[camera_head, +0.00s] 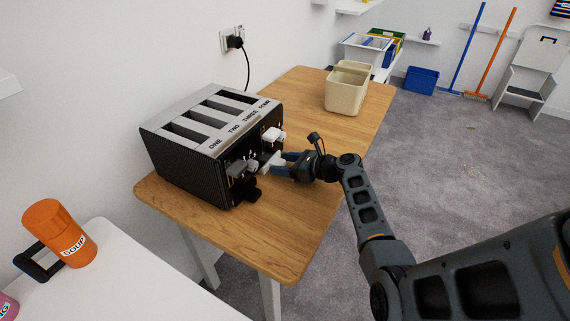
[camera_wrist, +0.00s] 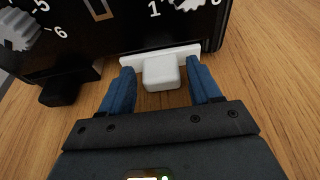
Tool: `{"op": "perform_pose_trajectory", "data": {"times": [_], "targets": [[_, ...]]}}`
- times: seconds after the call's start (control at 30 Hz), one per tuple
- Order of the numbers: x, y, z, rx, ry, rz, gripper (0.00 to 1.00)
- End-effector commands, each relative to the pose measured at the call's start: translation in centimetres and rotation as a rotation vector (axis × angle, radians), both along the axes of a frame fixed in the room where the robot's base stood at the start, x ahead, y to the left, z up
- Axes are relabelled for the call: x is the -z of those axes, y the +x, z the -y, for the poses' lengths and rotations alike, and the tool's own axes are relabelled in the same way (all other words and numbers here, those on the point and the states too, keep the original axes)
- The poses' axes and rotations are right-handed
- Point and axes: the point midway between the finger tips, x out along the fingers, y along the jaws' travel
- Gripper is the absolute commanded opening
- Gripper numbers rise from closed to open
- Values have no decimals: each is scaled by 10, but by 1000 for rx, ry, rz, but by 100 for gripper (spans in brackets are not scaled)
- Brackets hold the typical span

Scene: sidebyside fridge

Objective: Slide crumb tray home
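A black four-slot toaster (camera_head: 200,145) with a brushed-metal top stands on the wooden table. A white tray front (camera_wrist: 190,50) with a blocky white handle (camera_wrist: 161,72) sits low on the toaster's control face, near its right end in the wrist view. My gripper (camera_wrist: 160,68) is open, its blue fingers on either side of the white handle. Gaps show between handle and fingers, and the fingertips are close to the tray front. A black handle (camera_wrist: 65,88) juts out low on the left. How far the white tray stands out is hard to tell.
Knobs and levers cover the toaster face above the fingers. A beige bin (camera_head: 347,92) stands at the table's far end. The wooden table (camera_head: 285,225) is clear in front of the toaster.

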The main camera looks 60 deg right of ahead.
Motion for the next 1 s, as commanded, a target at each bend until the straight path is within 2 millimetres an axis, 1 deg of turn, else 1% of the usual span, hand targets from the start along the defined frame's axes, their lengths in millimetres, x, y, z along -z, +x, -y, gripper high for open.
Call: {"op": "perform_pose_trajectory", "data": {"times": [0.03,0.1,0.33,0.43,0.57,0.8,0.9,1.0], "targets": [[0,0,0,0,0,0,68],[0,0,0,0,0,0,74],[0,-1,0,0,1,-1,74],[-1,-6,1,1,0,0,74],[-7,-24,2,3,-1,0,74],[-19,-60,5,2,0,0,74],[-22,-69,6,2,0,1,74],[-24,-73,6,1,0,0,74]]}}
